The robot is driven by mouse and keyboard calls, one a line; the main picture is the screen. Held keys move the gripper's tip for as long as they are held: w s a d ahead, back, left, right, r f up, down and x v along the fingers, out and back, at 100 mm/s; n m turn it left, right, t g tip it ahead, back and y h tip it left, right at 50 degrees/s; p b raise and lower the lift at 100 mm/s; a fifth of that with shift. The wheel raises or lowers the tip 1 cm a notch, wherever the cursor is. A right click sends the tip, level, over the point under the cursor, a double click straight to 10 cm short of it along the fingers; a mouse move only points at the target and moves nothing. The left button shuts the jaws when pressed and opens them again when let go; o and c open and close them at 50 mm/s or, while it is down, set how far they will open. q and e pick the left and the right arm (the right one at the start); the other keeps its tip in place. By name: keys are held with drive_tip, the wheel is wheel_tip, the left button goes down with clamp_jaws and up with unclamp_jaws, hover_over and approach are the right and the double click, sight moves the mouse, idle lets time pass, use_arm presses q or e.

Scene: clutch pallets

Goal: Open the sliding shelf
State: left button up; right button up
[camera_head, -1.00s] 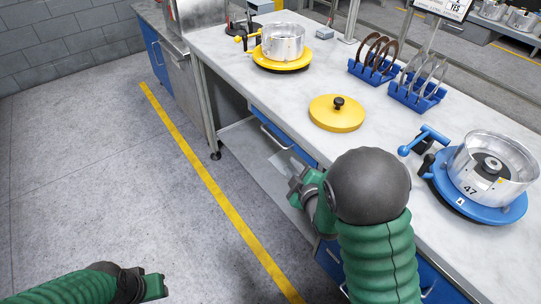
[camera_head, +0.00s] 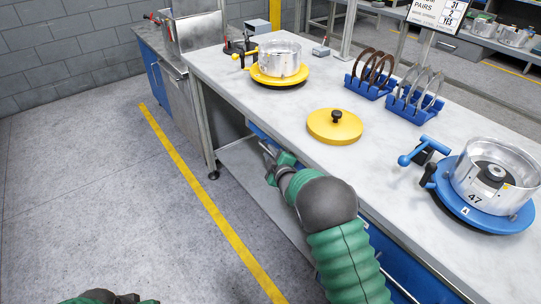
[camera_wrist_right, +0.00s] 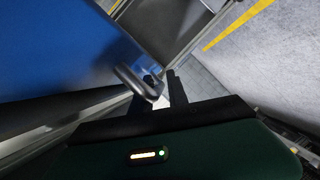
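The sliding shelf looks like a blue drawer (camera_head: 256,130) under the white worktop, mostly hidden in the head view by my right arm. Its blue front (camera_wrist_right: 60,55) fills the left of the right wrist view, with a metal bar handle (camera_wrist_right: 132,84) standing out from it. My right gripper (camera_head: 266,149) is at the drawer front, by the handle. In the wrist view its two dark fingers (camera_wrist_right: 164,88) are apart, with the handle's end close to the left finger; I cannot tell if they touch. My left gripper (camera_head: 130,299) barely shows at the bottom edge.
The worktop (camera_head: 300,105) carries a yellow lid (camera_head: 335,126), a pot on a yellow base (camera_head: 278,62), blue racks with rings (camera_head: 370,82) and a metal housing on a blue base (camera_head: 490,180). Open floor lies left of the yellow line (camera_head: 195,170).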

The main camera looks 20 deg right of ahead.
drive_tip(key=c, duration=0.4)
clamp_jaws()
drive_tip(key=shift+s, duration=0.1)
idle(0.9)
